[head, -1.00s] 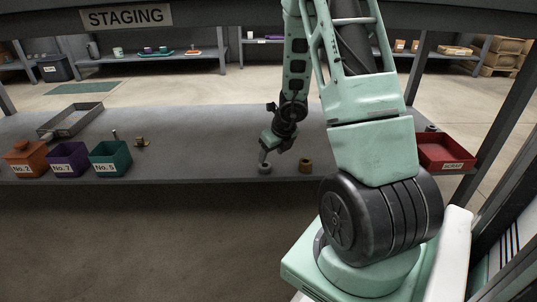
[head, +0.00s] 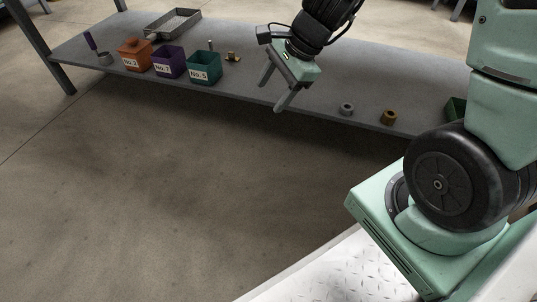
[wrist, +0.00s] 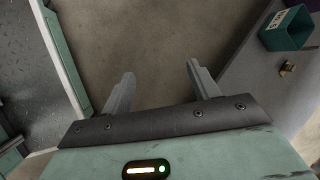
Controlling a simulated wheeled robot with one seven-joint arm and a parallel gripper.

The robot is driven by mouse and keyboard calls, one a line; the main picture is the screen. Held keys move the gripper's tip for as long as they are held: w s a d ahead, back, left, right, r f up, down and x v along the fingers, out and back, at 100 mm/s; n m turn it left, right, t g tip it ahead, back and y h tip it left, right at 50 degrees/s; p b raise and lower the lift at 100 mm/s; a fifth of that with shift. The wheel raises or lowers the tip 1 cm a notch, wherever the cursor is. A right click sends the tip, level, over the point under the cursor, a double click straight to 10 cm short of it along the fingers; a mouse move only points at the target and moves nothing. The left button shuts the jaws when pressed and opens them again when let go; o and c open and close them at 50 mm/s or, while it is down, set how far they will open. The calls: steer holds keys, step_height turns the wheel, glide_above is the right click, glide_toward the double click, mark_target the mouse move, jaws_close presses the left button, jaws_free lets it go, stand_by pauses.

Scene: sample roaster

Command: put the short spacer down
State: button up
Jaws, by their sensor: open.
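A grey ring-shaped spacer (head: 347,109) sits flat on the grey shelf near its front edge in the head view. A brass-coloured ring (head: 389,117) stands to its right, apart from it. Both look low; the pictures do not label which is the short spacer. My gripper (head: 271,97) is open and empty, off to the left of the grey ring, with its fingers pointing down by the shelf's front edge. In the wrist view my two fingers (wrist: 161,70) are spread with only bare floor between them. Neither ring shows in the wrist view.
On the shelf (head: 305,103) stand an orange bin (head: 135,57), a purple bin (head: 169,64) and a teal bin (head: 203,68). A small brass fitting (head: 232,57) is beside the teal bin. A grey tray (head: 172,24) lies behind. The shelf between fitting and grey ring is clear.

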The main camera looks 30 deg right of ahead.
steer(key=s+a+r+n+g+h, duration=0.1)
steer(key=s+a+r+n+h, duration=0.1)
steer(key=s+a+n, duration=0.4)
steer(key=s+a+r+n+g+h, duration=0.1)
steer(key=s+a+r+n+g, duration=0.1)
steer(key=s+a+n, duration=0.5)
steer(key=s+n, duration=0.6)
steer(key=n, duration=0.6)
steer(key=shift+s+r+h, duration=0.2)
steer(key=shift+r+h, duration=0.05)
steer(key=shift+h, duration=0.15)
step_height(320, 180, up, 51)
steer(key=p, duration=5)
steer(key=shift+p, duration=0.4)
